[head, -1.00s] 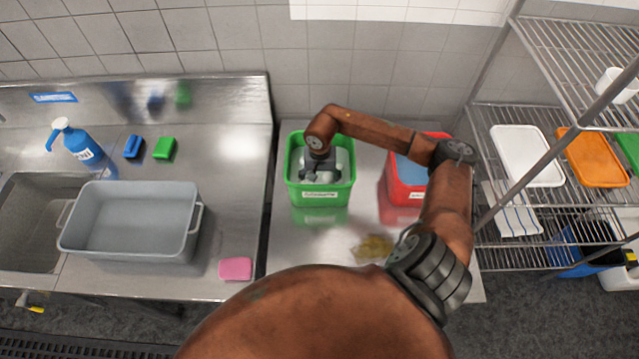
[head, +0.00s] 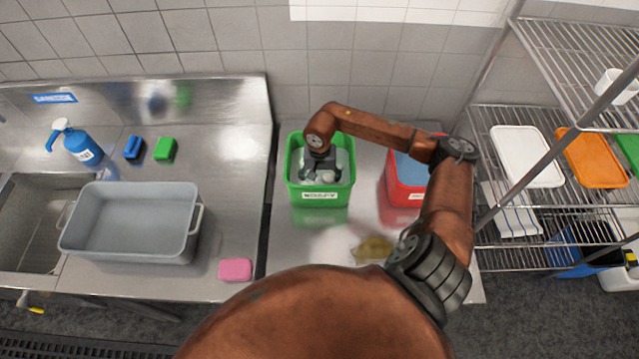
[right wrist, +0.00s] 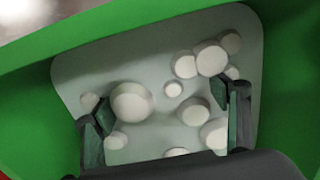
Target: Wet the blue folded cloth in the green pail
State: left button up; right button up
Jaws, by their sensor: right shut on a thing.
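The green pail (head: 321,198) stands upright on the steel bench in the middle of the head view. It holds cloudy water with pale suds (right wrist: 132,101). My right gripper (head: 322,178) reaches down inside the pail, and its two fingers (right wrist: 165,125) dip into the water in the right wrist view. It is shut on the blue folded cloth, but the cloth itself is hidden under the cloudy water. My left gripper is not in view.
A red pail (head: 407,193) with blue liquid stands to the right. A yellow cloth (head: 373,249) lies in front, partly behind my arm. The grey tub (head: 130,250), pink sponge (head: 235,269) and spray bottle (head: 80,147) are left. A wire shelf (head: 510,257) stands at the right.

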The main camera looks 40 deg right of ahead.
aim_at(320, 184)
jog(key=shift+r+p, duration=0.85)
jog(key=shift+r, duration=2.1)
